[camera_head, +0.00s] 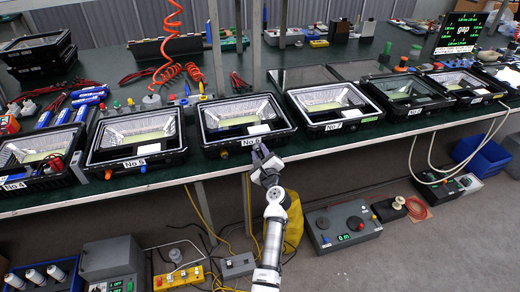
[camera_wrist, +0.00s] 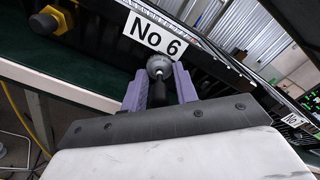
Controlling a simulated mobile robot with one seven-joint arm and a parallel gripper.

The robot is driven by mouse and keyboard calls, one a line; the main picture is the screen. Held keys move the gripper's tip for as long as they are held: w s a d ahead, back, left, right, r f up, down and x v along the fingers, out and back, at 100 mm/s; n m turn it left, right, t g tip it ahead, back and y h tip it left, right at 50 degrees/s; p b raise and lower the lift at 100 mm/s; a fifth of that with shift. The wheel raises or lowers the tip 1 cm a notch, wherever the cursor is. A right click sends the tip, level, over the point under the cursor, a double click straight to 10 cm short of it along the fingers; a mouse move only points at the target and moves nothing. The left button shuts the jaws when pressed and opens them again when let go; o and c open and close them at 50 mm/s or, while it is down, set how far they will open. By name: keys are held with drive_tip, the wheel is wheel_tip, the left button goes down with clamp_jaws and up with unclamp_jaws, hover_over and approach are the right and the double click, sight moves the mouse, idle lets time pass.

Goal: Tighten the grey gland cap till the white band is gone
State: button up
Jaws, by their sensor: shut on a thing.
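The floodlight housing labelled No 6 (camera_head: 215,142) stands at the front edge of the bench, and its label also shows in the wrist view (camera_wrist: 155,34). The round grey gland cap (camera_wrist: 159,65) sits below that label at the housing's front face. My gripper (camera_wrist: 159,84) has its two purple fingers on either side of the cap and is shut on it. In the head view my gripper (camera_head: 261,156) reaches up to the front right of the housing and hides the cap. I cannot make out a white band in either view.
Housing No 5 (camera_head: 92,165) stands to the left and housing No 7 (camera_head: 315,131) to the right. A yellow gland (camera_head: 222,154) shows on the front of No 6. Cables hang under the bench (camera_head: 390,138), near a grey control box (camera_head: 325,242) on the floor.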

drive_tip(key=shift+m+p, duration=0.7)
drive_tip(key=shift+m, duration=0.8)
drive_tip(key=o, duration=1)
drive_tip(key=shift+s, duration=0.1)
drive_tip(key=b+v, duration=0.1)
drive_tip(key=v, duration=1.2)
drive_tip(key=shift+s+b, duration=0.35)
drive_tip(key=shift+b, duration=0.05)
